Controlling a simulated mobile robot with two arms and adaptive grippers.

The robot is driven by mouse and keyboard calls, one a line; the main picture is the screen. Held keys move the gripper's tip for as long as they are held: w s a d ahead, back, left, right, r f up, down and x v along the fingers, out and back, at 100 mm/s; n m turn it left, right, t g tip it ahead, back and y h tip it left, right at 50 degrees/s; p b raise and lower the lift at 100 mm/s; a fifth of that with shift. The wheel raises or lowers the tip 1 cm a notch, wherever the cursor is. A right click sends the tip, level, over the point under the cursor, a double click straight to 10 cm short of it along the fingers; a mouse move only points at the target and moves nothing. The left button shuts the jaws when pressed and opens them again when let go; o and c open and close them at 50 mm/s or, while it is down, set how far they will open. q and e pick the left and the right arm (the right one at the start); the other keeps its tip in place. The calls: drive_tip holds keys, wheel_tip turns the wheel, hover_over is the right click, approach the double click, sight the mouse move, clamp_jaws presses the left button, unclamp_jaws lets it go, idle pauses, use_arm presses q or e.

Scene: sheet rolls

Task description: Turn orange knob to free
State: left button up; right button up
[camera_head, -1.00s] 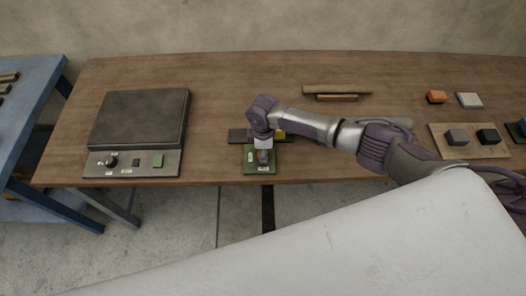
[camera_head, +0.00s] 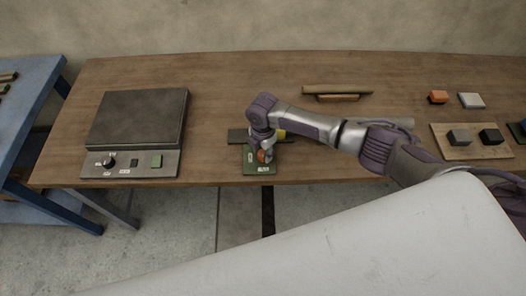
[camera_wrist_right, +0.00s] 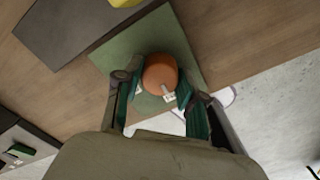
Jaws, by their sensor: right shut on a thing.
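The orange knob (camera_wrist_right: 160,73) stands on a green plate (camera_wrist_right: 178,40) and carries a pale pointer mark on its near side. The plate (camera_head: 251,167) lies at the table's front edge in the head view, with small white labels. The knob (camera_head: 262,156) shows there only in part, behind my gripper. My right gripper (camera_head: 264,152) points down over the plate. In the wrist view its two fingers (camera_wrist_right: 158,93) stand on either side of the knob, shut on it. My left gripper is in neither view. The plate's label text is too small to read.
A dark bar (camera_head: 237,136) with a yellow piece (camera_head: 281,134) lies just behind the plate. A dark hotplate-like unit (camera_head: 137,118) with a black knob stands at left. Brown rolls (camera_head: 337,91) lie further back. Blocks and a wooden board (camera_head: 473,152) are at right.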

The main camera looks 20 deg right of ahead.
sight(263, 153)
drive_tip(key=shift+w, duration=0.1)
idle(0.5)
drive_tip(key=o, duration=1.1)
drive_tip(key=shift+o, duration=0.2)
drive_tip(key=shift+r, duration=0.1)
wheel_tip(263, 153, up, 12)
